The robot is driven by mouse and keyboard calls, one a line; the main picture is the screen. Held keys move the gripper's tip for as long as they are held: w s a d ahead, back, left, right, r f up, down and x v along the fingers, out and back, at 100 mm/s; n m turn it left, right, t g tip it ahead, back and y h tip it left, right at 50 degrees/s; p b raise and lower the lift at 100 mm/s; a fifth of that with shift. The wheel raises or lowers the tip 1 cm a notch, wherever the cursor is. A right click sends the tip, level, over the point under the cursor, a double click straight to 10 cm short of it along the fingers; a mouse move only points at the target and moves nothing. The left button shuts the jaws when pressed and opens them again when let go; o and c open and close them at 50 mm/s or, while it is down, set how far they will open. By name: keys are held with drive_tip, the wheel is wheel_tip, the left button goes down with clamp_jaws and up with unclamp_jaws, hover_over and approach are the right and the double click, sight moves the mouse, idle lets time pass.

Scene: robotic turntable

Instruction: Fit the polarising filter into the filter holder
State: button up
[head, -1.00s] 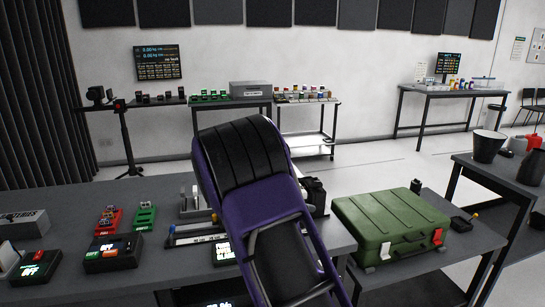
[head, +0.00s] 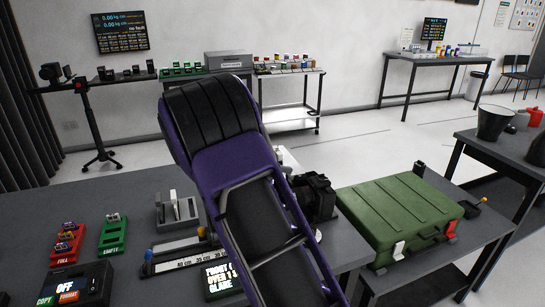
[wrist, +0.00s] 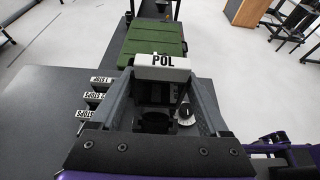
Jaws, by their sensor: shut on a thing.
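In the wrist view, the polarising filter (wrist: 163,60) shows as a white tab lettered POL. My gripper (wrist: 160,77) is shut on it, a finger at each side. Below it, between the fingers, is a black device (wrist: 157,118) with a dark round opening and a knob (wrist: 185,111); it may include the filter holder, but I cannot tell. I cannot tell whether the filter touches it. In the head view my purple arm hides the gripper and filter. A black camera-like device (head: 316,197) stands just right of the arm.
A green case (head: 400,215) lies at the right. Labelled STOP and STOPS pieces (wrist: 92,98) sit left of my gripper in the wrist view. A ruler rail (head: 180,255), red tray (head: 66,243) and green tray (head: 113,236) are on the near table.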

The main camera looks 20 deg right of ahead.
drive_tip(key=shift+s, duration=0.15)
drive_tip(key=shift+r+p, duration=0.2)
drive_tip(key=shift+p, duration=0.5)
drive_tip(key=shift+f+b, duration=1.3)
drive_tip(key=shift+f, duration=1.8)
drive_tip(key=shift+p, duration=1.05)
drive_tip(key=shift+f+b, duration=1)
drive_tip(key=shift+f, duration=1.55)
drive_tip(key=o, duration=1.2)
drive_tip(key=shift+a, duration=0.1)
drive_tip(key=shift+f, duration=0.1)
